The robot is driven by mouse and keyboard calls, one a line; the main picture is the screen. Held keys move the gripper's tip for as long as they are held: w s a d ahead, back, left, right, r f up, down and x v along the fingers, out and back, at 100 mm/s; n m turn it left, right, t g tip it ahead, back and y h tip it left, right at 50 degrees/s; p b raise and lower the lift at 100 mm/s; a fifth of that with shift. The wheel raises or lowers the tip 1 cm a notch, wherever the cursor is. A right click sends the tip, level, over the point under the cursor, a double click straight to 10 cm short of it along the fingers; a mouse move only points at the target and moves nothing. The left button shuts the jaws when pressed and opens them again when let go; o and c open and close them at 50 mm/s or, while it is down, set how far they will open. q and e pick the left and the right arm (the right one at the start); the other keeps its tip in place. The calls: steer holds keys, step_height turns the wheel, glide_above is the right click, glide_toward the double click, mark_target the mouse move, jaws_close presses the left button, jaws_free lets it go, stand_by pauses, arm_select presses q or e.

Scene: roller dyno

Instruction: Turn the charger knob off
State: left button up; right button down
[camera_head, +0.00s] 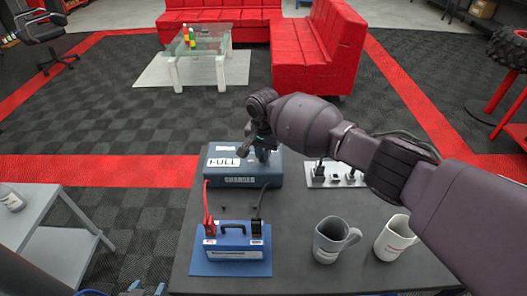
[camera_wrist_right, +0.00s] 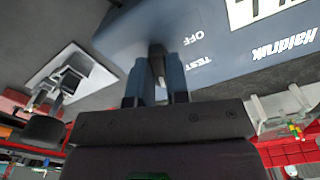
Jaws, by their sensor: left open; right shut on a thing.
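The blue-grey charger (camera_head: 232,181) stands on the dark table, with a "FULL" label on top. My right gripper (camera_head: 263,152) reaches over its right part. In the right wrist view, its fingers (camera_wrist_right: 157,75) are shut on the dark charger knob (camera_wrist_right: 157,60). The words "OFF" and "TEST" are printed on the charger (camera_wrist_right: 225,45) beside the knob. The fingers hide much of the knob, so I cannot tell its setting. My left gripper (camera_head: 147,289) shows only in part at the bottom left edge, open and away from the charger.
A blue battery (camera_head: 232,262) with red and black clamps stands in front of the charger. A grey mug (camera_head: 330,242) and a white mug (camera_head: 394,238) stand to its right. A socket strip (camera_head: 335,175) lies right of the charger. A grey side table (camera_head: 45,225) is at left.

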steer(key=n+p, duration=0.1)
steer(key=n, duration=0.3)
steer(key=shift+n, duration=0.3)
steer(key=n, duration=0.2)
steer(key=shift+n, duration=0.3)
steer(key=n, duration=0.3)
steer(key=shift+n+p, duration=0.4)
steer(key=n, duration=1)
steer(key=shift+n, duration=0.4)
steer(key=c, duration=1.1)
jaws_free()
